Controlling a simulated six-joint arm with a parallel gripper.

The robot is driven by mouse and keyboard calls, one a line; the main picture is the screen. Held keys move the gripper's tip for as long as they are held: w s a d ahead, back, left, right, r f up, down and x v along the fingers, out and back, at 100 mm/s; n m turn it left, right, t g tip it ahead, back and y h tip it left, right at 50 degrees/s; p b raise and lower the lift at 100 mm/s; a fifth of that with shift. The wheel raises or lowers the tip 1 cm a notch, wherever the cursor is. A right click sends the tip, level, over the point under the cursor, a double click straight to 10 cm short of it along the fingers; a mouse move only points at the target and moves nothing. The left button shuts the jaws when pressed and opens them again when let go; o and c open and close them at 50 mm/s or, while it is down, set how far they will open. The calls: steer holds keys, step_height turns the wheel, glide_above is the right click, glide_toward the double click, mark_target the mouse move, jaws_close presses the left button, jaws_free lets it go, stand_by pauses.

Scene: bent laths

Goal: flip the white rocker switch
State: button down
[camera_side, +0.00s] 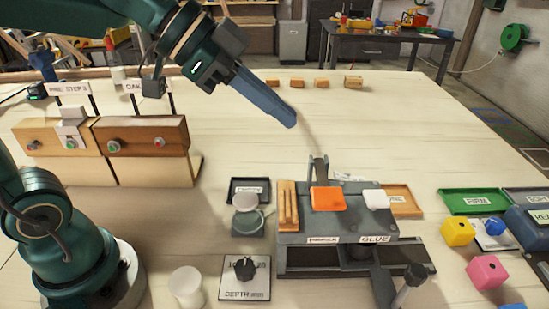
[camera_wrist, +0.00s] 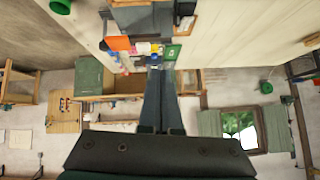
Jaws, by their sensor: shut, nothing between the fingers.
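The white rocker switch (camera_side: 376,199) sits on top of a dark grey box (camera_side: 335,226), at its right side above a label reading GLUE. An orange rocker (camera_side: 328,198) is on the same box to its left. My gripper (camera_side: 291,122) is shut and empty, its blue-grey fingers slanting down to the right. It is in the air, up and left of the switch in the side view and clear of the box. In the wrist view the shut fingers (camera_wrist: 160,75) point towards small coloured things, too small to tell apart for certain.
A dial plate (camera_side: 245,275) and a white cylinder (camera_side: 186,286) stand left of the box. A lever (camera_side: 408,282) sticks out at its front right. Coloured cubes, such as a yellow one (camera_side: 457,232), and a green tray (camera_side: 473,201) lie right. The table behind the box is mostly clear.

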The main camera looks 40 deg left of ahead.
steer(key=w+a+f+n, duration=0.1)
steer(key=w+a+f, duration=0.1)
steer(key=w+f, duration=0.3)
steer(key=w, duration=0.4)
steer(key=shift+w+a+f+h, duration=0.2)
steer(key=shift+w+h, duration=0.1)
steer(key=shift+h, duration=0.1)
glide_above(339, 174)
steer(key=f, duration=0.6)
steer(key=shift+w+d+f, duration=0.25)
steer(key=shift+d, duration=0.1)
steer(key=shift+s+a+f, duration=0.25)
steer(key=shift+a+f, duration=0.1)
steer(key=shift+f, duration=0.4)
steer(key=shift+s+a+f, duration=0.2)
steer(key=shift+f, duration=0.3)
steer(key=shift+s+a+f, duration=0.15)
steer(key=shift+f, duration=0.3)
